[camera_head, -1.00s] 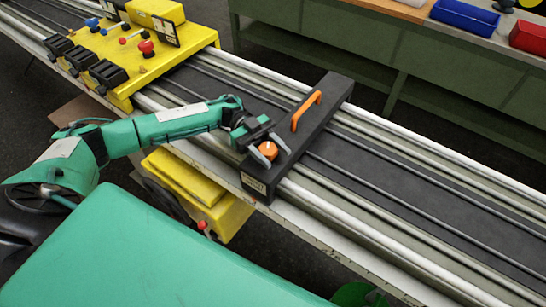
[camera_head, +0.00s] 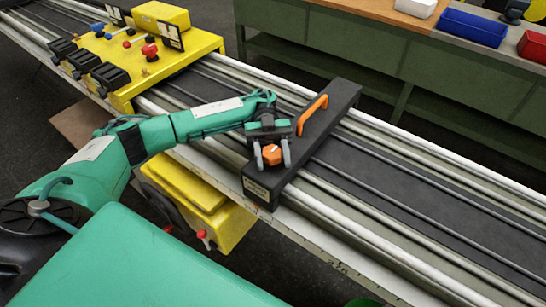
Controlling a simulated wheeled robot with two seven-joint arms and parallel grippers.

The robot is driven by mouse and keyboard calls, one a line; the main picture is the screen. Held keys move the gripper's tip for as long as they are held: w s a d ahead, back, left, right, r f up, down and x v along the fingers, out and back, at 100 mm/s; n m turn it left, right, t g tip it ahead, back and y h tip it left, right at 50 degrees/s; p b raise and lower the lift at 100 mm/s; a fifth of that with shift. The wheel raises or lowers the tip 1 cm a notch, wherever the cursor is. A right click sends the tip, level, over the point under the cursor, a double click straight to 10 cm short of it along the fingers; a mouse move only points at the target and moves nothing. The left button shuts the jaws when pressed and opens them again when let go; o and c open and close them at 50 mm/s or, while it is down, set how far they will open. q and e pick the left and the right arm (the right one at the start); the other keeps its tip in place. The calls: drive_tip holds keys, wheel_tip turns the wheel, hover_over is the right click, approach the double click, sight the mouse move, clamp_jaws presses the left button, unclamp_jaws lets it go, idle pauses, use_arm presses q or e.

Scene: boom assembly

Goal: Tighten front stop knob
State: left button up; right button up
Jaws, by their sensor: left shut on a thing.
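The front stop is a long black block (camera_head: 324,118) lying across the rails, with an orange handle (camera_head: 313,113) on top. An orange knob (camera_head: 271,155) sits near its front end. My left gripper (camera_head: 272,158) reaches in from the left, with one grey finger on each side of the knob, shut on it. The knob's lower part is partly hidden by the fingers. My right gripper is not in view.
A yellow carriage (camera_head: 150,60) with black boxes, knobs and levers stands on the rails at upper left. A yellow box (camera_head: 215,215) is below the rail's front edge. Blue (camera_head: 470,27) and red (camera_head: 532,45) bins sit on the back bench. The rails right of the stop are clear.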

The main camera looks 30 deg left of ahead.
sight(273, 158)
use_arm(q)
drive_tip(key=shift+s+f, duration=0.15)
drive_tip(key=shift+f, duration=0.05)
drive_tip(key=o, duration=1)
drive_tip(key=shift+r, duration=0.1)
drive_tip(key=shift+r, duration=0.1)
drive_tip(key=shift+r, duration=0.3)
wheel_tip(273, 158, up, 19)
drive_tip(key=b, duration=0.1)
drive_tip(key=shift+b, duration=0.35)
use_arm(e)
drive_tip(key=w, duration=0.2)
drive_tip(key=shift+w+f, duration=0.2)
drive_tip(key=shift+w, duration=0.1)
use_arm(q)
drive_tip(key=shift+r, duration=0.1)
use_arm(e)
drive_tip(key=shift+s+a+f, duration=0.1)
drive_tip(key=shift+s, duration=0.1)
